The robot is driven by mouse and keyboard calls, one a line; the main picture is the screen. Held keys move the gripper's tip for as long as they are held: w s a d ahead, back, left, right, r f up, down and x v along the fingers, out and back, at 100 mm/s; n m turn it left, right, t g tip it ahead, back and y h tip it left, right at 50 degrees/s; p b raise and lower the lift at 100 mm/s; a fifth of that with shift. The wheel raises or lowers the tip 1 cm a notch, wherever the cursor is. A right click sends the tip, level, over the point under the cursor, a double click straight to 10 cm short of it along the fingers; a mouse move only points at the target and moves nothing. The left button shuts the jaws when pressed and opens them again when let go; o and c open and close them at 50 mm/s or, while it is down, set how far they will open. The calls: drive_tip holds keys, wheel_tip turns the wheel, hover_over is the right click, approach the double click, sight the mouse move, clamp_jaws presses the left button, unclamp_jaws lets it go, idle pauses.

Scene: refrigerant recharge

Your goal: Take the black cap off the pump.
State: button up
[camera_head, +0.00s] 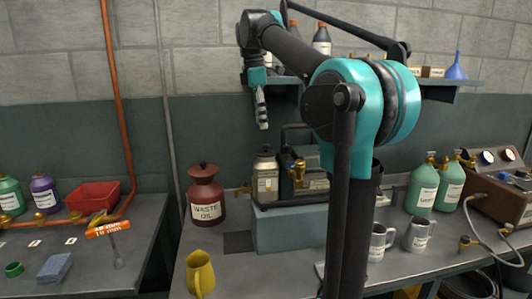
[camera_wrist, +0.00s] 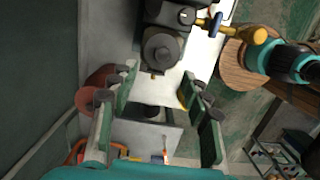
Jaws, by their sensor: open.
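The pump (camera_head: 310,186) stands on a blue-grey block on the bench, with a labelled grey canister (camera_head: 266,183) at its left side. A dark cap (camera_head: 265,152) sits on the canister's top. In the wrist view a round dark cap (camera_wrist: 162,48) shows from above, just beyond my fingertips. My gripper (camera_head: 263,124) points down above the canister, clear of the cap. In the wrist view my gripper (camera_wrist: 159,76) has its fingers spread with nothing between them. Part of the pump is hidden behind my arm in the head view.
A red waste oil can (camera_head: 206,198) stands left of the pump. Brass fittings (camera_head: 297,170) are on the pump. A yellow jug (camera_head: 200,273) is at the bench front, and grey mugs (camera_head: 380,241) are to the right. A shelf (camera_head: 455,84) with bottles hangs behind.

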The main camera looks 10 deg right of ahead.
sight(266, 145)
drive_tip(key=shift+s+d+f, duration=0.1)
drive_tip(key=shift+d+f, duration=0.1)
drive_tip(key=shift+f, duration=1.05)
drive_tip(key=shift+d+f, duration=0.25)
drive_tip(key=shift+f, duration=1.05)
drive_tip(key=shift+s+d+f, duration=0.1)
drive_tip(key=shift+d+f, duration=0.1)
drive_tip(key=shift+f, duration=1.05)
drive_tip(key=shift+c, duration=0.6)
clamp_jaws()
